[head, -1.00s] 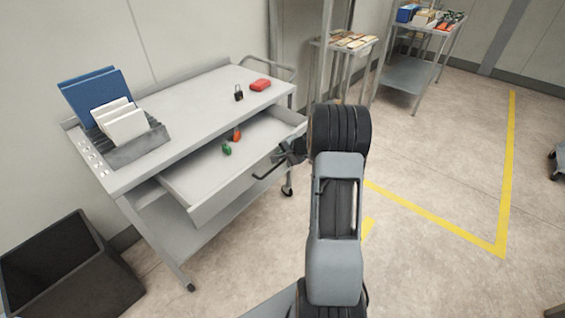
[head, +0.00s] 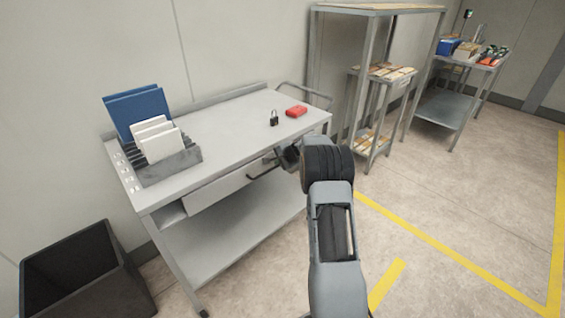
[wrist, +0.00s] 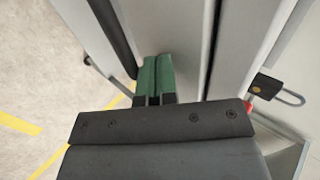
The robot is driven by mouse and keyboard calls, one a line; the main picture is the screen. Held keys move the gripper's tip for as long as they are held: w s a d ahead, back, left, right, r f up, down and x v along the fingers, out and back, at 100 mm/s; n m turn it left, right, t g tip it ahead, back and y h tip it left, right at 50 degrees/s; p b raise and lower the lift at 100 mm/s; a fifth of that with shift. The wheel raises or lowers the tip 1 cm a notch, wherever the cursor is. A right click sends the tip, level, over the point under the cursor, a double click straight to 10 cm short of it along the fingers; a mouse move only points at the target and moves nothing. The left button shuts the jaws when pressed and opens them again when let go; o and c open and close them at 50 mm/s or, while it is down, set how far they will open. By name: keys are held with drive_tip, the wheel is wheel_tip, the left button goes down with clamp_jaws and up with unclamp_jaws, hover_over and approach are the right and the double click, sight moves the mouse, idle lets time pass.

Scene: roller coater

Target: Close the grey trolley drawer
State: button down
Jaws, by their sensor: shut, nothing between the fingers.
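The grey trolley (head: 228,128) stands against the wall in the head view. Its drawer (head: 222,190) is nearly or fully in under the top; its front looks about level with the trolley's frame, and its inside is hidden. A dark bar handle (head: 262,172) is on the drawer front. My gripper (head: 283,158) is at the right part of the drawer front, partly hidden by my wrist. In the wrist view its green fingertips (wrist: 154,76) are together and empty, close beside the grey front; I cannot tell if they touch it.
A black bin (head: 85,275) stands at the lower left. Shelving (head: 360,70) is beyond the trolley. The floor at right is clear.

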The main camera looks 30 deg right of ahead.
drive_tip(key=shift+w+a+r, duration=0.15)
drive_tip(key=shift+w+a, duration=0.05)
drive_tip(key=shift+w, duration=0.05)
drive_tip(key=shift+a+r, duration=0.1)
drive_tip(key=shift+r, duration=0.15)
drive_tip(key=d+f+v, duration=0.1)
drive_tip(key=v, duration=0.9)
drive_tip(key=s+a+f+n+g+p, duration=0.2)
drive_tip(key=s+a+n+g, duration=0.3)
drive_tip(key=s, duration=0.5)
drive_tip(key=s+a+r+n+p, duration=0.2)
drive_tip(key=s+a+r, duration=0.3)
drive_tip(key=s, duration=0.3)
drive_tip(key=s+a+r+n+h+p, duration=0.1)
drive_tip(key=s+a+r+n, duration=0.3)
drive_tip(key=s, duration=0.4)
drive_tip(key=s+a+r+n+h+p, duration=0.1)
drive_tip(key=s+a+r+n+p, duration=0.2)
drive_tip(key=s+a+r, duration=0.4)
drive_tip(key=shift+s+a+n+p, duration=0.3)
drive_tip(key=shift+s+a+n, duration=0.15)
drive_tip(key=shift+n, duration=0.05)
